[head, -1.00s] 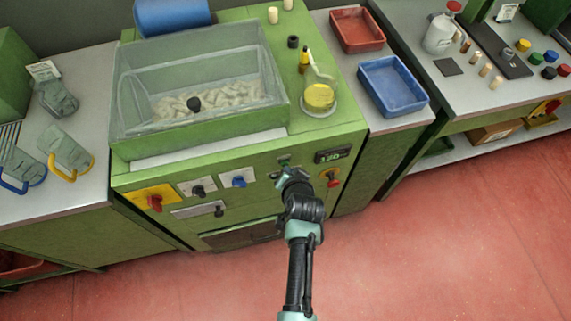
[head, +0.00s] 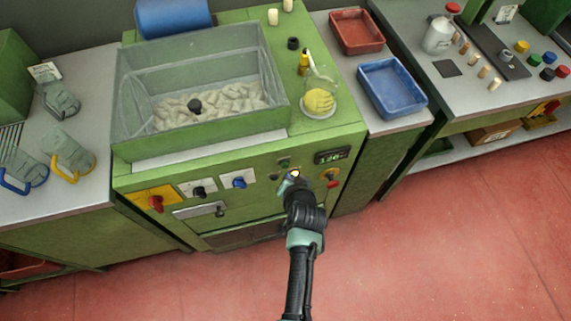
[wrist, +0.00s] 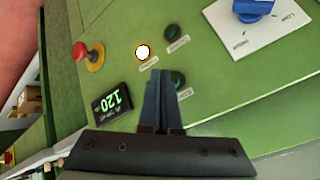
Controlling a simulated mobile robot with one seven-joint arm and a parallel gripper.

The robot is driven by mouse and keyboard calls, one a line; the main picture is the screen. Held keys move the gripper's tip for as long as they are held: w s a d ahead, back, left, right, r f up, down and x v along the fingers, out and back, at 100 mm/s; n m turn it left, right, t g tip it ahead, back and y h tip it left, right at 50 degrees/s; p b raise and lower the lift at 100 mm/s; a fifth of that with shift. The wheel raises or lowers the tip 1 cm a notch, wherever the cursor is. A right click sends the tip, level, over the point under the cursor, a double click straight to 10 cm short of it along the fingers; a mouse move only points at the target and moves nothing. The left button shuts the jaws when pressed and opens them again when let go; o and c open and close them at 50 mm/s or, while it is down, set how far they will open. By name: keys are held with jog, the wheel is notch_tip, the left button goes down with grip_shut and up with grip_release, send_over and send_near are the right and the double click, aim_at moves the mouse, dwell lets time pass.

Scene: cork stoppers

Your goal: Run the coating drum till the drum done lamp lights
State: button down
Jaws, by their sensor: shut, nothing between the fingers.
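The coating drum (head: 250,62) is a clear-walled trough on the green machine, with a heap of pale corks (head: 215,103) in it. On the machine's front panel a small round lamp (head: 295,173) glows white; it also shows lit in the wrist view (wrist: 143,52), its label too small to read. A green button (wrist: 178,79) and a dark button (wrist: 172,32) sit beside it. My gripper (head: 288,184) is in front of the panel just below the lamp. In the wrist view its fingers (wrist: 164,76) are together and empty, beside the green button; contact cannot be told.
A display (head: 332,156) reads 120. A red mushroom button (head: 333,183) on yellow is right of my gripper. A red rotary switch (head: 156,202) and a blue knob (head: 239,181) are to the left. A beaker (head: 320,100) stands on top. The red floor in front is clear.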

jog(key=shift+s+d+p, duration=0.25)
jog(key=shift+s+p, duration=0.1)
jog(key=shift+s, duration=0.45)
jog(key=shift+s+d+p, duration=0.25)
jog(key=shift+s+p, duration=0.05)
jog(key=shift+s, duration=0.45)
jog(key=shift+s+d+p, duration=0.25)
jog(key=shift+s+p, duration=0.1)
jog(key=shift+s, duration=0.45)
